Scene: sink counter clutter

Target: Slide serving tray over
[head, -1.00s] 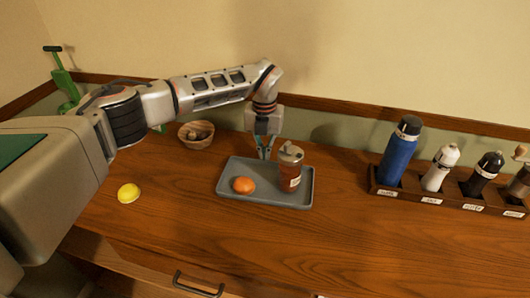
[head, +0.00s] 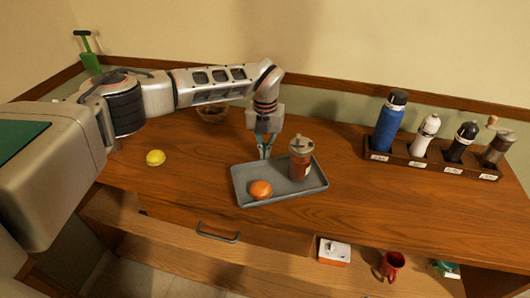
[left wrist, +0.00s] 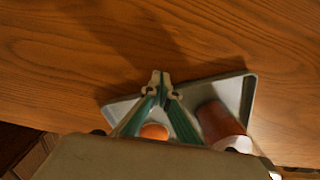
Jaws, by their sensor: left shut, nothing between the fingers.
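The grey serving tray (head: 286,187) lies on the wooden counter near its front edge, turned at an angle. An orange round fruit or bun (head: 260,190) and a brown bottle with a grey cap (head: 301,160) are on it. My left gripper (head: 265,154) is shut and empty, pointing down at the tray's back edge, left of the bottle. In the left wrist view its fingertips (left wrist: 161,84) overlap the edge of the tray (left wrist: 234,88); whether they touch it I cannot tell. The bottle (left wrist: 217,124) shows right of the fingers, the orange thing (left wrist: 154,131) between them. My right gripper is out of view.
A yellow lemon (head: 155,158) lies left of the tray. A bowl (head: 212,113) is partly hidden behind my arm. A wooden rack (head: 400,161) with several bottles stands at the right. A drawer handle (head: 217,235) and a shelf with a red mug (head: 391,265) are below.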

